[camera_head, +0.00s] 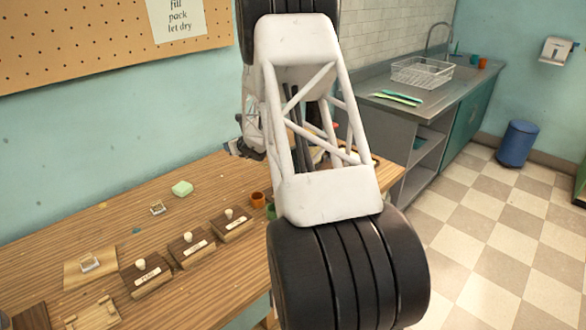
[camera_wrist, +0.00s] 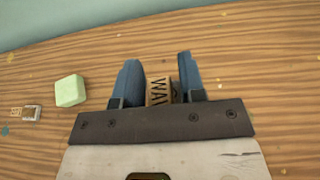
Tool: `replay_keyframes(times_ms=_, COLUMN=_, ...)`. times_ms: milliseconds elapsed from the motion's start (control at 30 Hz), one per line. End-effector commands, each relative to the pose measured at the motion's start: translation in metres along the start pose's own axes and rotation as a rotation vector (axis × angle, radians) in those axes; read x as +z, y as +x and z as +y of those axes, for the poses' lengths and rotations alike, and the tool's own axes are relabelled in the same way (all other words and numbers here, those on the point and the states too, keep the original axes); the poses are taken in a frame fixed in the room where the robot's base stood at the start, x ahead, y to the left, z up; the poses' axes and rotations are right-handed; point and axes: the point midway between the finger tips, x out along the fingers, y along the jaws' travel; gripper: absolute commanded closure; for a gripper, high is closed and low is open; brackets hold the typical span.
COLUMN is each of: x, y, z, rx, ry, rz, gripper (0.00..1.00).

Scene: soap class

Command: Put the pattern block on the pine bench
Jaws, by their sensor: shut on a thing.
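In the head view the bench (camera_head: 125,225) runs along the wall, and my arm hides the block and the fingertips.
A pale green soap bar (camera_head: 182,188) and a small clear-topped piece (camera_head: 157,208) lie left of my gripper. Several knobbed, labelled wooden blocks (camera_head: 190,250) stand nearer the front. A brown cup (camera_head: 258,200) is close to my arm. Bare bench lies right of the gripper in the wrist view.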

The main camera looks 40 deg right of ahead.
Motion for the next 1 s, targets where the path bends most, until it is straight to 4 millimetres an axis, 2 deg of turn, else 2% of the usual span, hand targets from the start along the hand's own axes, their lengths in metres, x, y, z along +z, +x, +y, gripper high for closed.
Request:
replay_keyframes(times_ms=233, x=-0.01, y=0.004, z=0.001, rx=0.002, ry=0.0, rz=0.001, gripper=0.86)
replay_keyframes(times_ms=600, x=-0.053, y=0.022, z=0.001, rx=0.001, ry=0.001, rz=0.002, gripper=0.86)
replay_keyframes(times_ms=1000, x=-0.058, y=0.024, z=0.001, rx=0.001, ry=-0.001, rz=0.0, gripper=0.86)
